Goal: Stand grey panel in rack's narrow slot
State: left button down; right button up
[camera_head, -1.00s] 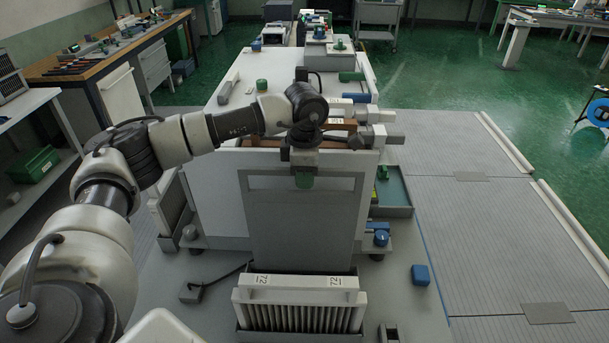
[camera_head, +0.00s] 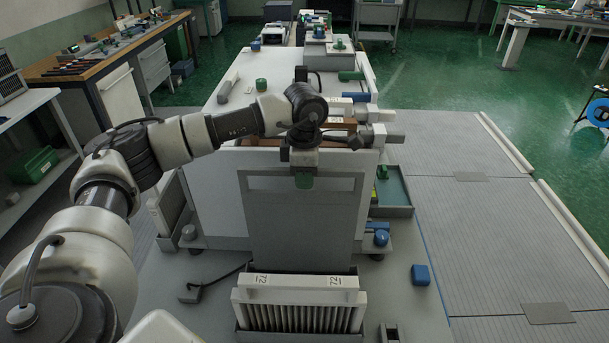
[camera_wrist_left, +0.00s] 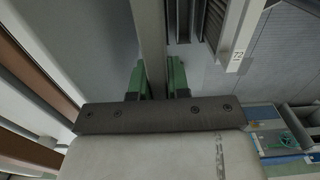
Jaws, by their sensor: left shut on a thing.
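The grey panel (camera_head: 304,225) is a flat upright sheet with a rectangular cut-out near its top. My left gripper (camera_head: 304,180) is shut on its upper edge, with green fingers on both sides of it. The left wrist view shows the panel edge-on (camera_wrist_left: 151,45) between the green fingers (camera_wrist_left: 162,82). The rack (camera_head: 300,283) has a white top bar with two "72" labels and a row of thin fins. The panel's lower edge is hidden behind this bar, so I cannot tell whether it is in the narrow slot. My right gripper is out of view.
A large white box (camera_head: 215,190) stands directly behind the panel. A blue block (camera_head: 420,275) lies right of the rack, and a small dark piece with a cable (camera_head: 191,293) lies left. A tray (camera_head: 394,190) sits at the box's right side. The bench between them is bare.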

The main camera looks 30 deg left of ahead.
aim_at(304, 191)
pick_arm(q)
jog(key=shift+f, duration=0.2)
jog(key=shift+f+b, duration=0.95)
jog(key=shift+f, duration=0.2)
jog(key=shift+f+b, duration=0.4)
jog(key=shift+f+b, duration=0.95)
jog(key=shift+f, duration=0.25)
